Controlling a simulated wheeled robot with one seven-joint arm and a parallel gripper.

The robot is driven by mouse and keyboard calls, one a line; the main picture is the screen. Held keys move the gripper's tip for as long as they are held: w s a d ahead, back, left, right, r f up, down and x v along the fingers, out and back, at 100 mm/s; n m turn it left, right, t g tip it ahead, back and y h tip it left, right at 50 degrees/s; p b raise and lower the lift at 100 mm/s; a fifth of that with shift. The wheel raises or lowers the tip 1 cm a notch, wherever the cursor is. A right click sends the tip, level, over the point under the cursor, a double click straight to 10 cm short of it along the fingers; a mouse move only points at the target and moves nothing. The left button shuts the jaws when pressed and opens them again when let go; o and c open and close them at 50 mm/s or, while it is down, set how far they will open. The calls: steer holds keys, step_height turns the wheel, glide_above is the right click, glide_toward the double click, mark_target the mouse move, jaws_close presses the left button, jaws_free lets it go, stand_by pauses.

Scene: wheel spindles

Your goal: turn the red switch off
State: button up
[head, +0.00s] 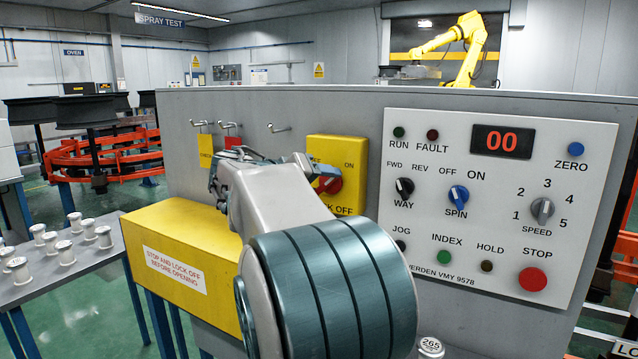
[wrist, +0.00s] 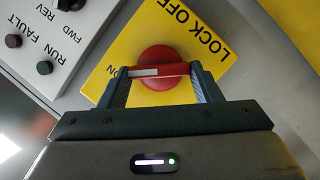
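The red switch (wrist: 160,70) is a round knob with a bar handle on a yellow plate (wrist: 125,40) lettered ON and LOCK OFF. The white mark on the handle points toward ON. In the head view the red switch (head: 328,184) is partly hidden behind my arm. My gripper (wrist: 159,72) is at the switch in the wrist view. Its two fingers are well apart, one at each end of the handle. They look very near the handle ends or touching them; I cannot tell if they press on it.
A grey control panel (head: 440,215) with knobs and buttons is right of the switch. A yellow box (head: 180,230) juts out below left. Hooks with tags (head: 205,150) hang on the upper left face. A table (head: 95,258) with several metal spindles stands left.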

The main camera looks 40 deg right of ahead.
steer(key=shift+f+n, duration=0.1)
steer(key=shift+n, duration=0.2)
steer(key=shift+c, duration=0.4)
steer(key=n, duration=0.1)
steer(key=n+g+h+b, duration=0.1)
steer(key=shift+w+f+n, duration=0.15)
steer(key=shift+f+n, duration=0.1)
steer(key=shift+n, duration=0.05)
steer(key=n+h+b, duration=0.1)
steer(key=n+h, duration=0.1)
steer(key=n, duration=0.2)
steer(key=shift+f+g, duration=0.15)
steer(key=shift+g, duration=0.15)
steer(key=n+h, duration=0.1)
steer(key=n, duration=0.3)
steer(key=shift+f+h+b, duration=0.2)
steer(key=shift+h+b, duration=0.2)
steer(key=n+t, duration=0.1)
steer(key=n, duration=0.2)
steer(key=n+t+h, duration=0.1)
steer(key=n, duration=0.1)
steer(key=shift+f+n, duration=0.1)
steer(key=shift+n, duration=0.3)
steer(key=shift+t, duration=0.3)
steer(key=o, duration=1)
steer(key=shift+a, duration=0.1)
